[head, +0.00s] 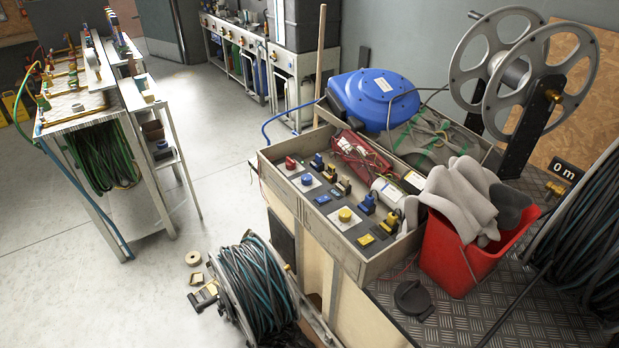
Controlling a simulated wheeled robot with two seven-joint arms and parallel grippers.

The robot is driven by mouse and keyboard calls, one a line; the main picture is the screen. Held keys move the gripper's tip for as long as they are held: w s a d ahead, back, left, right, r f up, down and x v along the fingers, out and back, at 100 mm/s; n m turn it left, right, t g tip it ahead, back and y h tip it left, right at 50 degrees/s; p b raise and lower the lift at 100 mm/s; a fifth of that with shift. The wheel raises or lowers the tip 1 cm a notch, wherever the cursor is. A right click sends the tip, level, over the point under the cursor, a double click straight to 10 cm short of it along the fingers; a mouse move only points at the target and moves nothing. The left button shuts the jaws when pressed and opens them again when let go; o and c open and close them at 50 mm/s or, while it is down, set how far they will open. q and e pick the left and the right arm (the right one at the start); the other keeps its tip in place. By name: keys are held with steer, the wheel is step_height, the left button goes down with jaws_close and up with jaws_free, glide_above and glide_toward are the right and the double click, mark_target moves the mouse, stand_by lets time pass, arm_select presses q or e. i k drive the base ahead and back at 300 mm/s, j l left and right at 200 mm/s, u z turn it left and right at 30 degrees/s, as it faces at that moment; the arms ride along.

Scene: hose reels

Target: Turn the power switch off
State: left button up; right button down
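A shallow box (285,203) on the bench holds several switches and connectors. A red switch or knob (291,162) is near its left end. A round blue button (307,179) on a pale plate is beside it. A round yellow button (345,214) on a pale plate is nearer the right end. I cannot tell which of these is the power switch, or its on/off position. Neither of my grippers is in view.
A red bucket (455,262) with grey gloves (463,196) stands right of the box. A blue hose reel (374,97) is behind it, and a large grey reel (540,80) stands at the back right. A cable drum (255,285) is on the floor.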

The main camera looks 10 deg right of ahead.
mark_target(290, 164)
steer(key=i+j+u, duration=0.15)
steer(key=u, duration=0.35)
steer(key=i+u, duration=0.45)
steer(key=k+l, duration=0.05)
